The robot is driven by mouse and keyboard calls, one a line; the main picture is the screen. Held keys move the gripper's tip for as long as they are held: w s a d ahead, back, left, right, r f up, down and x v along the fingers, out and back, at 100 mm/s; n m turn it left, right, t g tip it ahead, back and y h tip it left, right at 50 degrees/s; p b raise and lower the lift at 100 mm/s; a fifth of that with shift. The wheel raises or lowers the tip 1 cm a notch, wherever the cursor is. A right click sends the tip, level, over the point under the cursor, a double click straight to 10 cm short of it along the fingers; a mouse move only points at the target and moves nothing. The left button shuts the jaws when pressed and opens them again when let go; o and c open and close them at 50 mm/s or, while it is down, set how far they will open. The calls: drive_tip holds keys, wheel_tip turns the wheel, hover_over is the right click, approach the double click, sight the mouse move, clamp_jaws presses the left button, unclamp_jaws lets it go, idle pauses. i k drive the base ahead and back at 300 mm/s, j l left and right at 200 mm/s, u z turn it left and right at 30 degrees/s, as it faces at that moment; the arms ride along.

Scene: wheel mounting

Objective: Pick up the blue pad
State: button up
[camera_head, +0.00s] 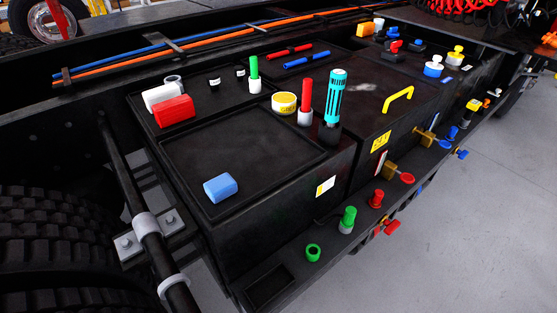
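The blue pad (221,188) is a small light-blue block with rounded edges. It lies in the front left part of a shallow recessed black tray (270,150) on top of a black box, with bare surface around it. Nothing covers or touches it. My gripper is not in view.
A red block (174,111) and a white block (161,96) sit at the tray's back left. A yellow round piece (284,103), green, red and turquoise upright cylinders stand along its back right. A black pipe (150,235) with grey clamps runs at the left, beside a large tyre (45,245).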

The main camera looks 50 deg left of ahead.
sight(218, 189)
drive_tip(key=i+l+u, duration=0.1)
drive_tip(key=i+u, duration=0.3)
drive_tip(key=i+l+u, duration=0.25)
drive_tip(key=i+u, duration=0.2)
drive_tip(key=i, duration=0.05)
